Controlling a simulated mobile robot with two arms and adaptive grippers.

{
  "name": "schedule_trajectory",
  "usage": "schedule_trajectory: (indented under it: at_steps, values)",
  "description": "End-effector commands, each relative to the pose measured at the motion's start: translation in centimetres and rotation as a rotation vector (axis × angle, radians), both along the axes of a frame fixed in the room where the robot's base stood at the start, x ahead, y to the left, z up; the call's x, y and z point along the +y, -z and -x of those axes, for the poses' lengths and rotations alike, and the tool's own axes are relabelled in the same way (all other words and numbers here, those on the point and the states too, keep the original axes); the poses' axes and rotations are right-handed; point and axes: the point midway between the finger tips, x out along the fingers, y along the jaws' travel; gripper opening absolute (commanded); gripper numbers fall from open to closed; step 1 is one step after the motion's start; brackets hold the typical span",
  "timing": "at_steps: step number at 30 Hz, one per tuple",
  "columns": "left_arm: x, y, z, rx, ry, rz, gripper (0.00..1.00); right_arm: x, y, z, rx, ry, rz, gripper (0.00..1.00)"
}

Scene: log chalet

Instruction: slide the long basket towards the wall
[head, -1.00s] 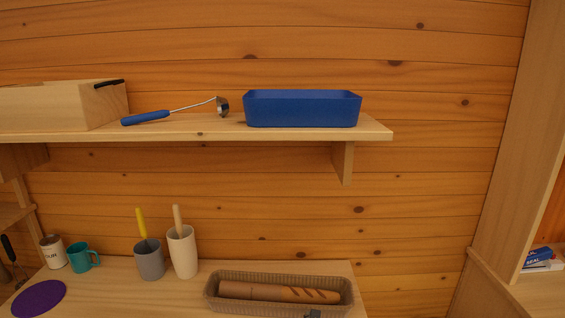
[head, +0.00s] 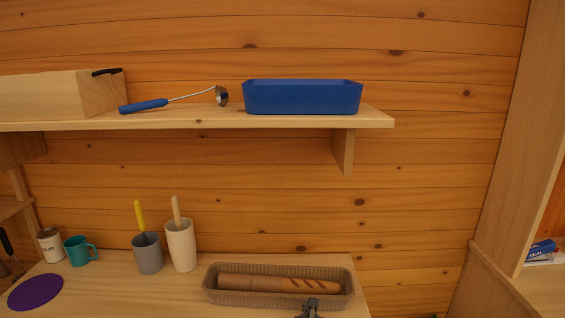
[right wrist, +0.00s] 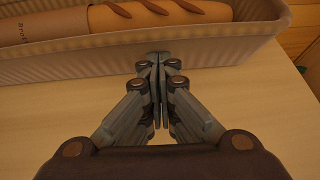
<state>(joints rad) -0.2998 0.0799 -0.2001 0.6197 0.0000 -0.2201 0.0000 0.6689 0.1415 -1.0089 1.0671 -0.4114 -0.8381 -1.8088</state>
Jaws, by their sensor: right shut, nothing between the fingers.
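The long basket (head: 228,297) is a brownish woven tray on the counter below the shelf, with a baguette (head: 262,284) lying in it. Its near side also fills the top of the right wrist view (right wrist: 205,50). My right gripper (head: 311,303) is at the basket's near side, right of its middle. In the right wrist view its fingers (right wrist: 158,62) are closed together with nothing between them, their tips at the basket's near wall. I cannot tell whether they touch it. The log wall (head: 270,220) rises behind the counter. My left gripper is not in view.
A white cup (head: 181,247) and a grey cup (head: 149,255), each with a handled tool in it, stand left of the basket. A teal mug (head: 77,251) and purple disc (head: 36,291) are farther left. A shelf (head: 200,124) overhead holds a blue bin (head: 302,98) and a ladle (head: 145,105).

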Motion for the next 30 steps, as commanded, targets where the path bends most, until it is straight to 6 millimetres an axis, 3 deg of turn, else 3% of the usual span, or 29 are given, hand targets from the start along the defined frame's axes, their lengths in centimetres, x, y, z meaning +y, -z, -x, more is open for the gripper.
schedule_trajectory:
  at_steps: [30]
  values:
    - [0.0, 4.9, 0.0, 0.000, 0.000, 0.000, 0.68, 1.6, 0.1, -6.0, -0.002, -0.001, -0.002, 0.00]
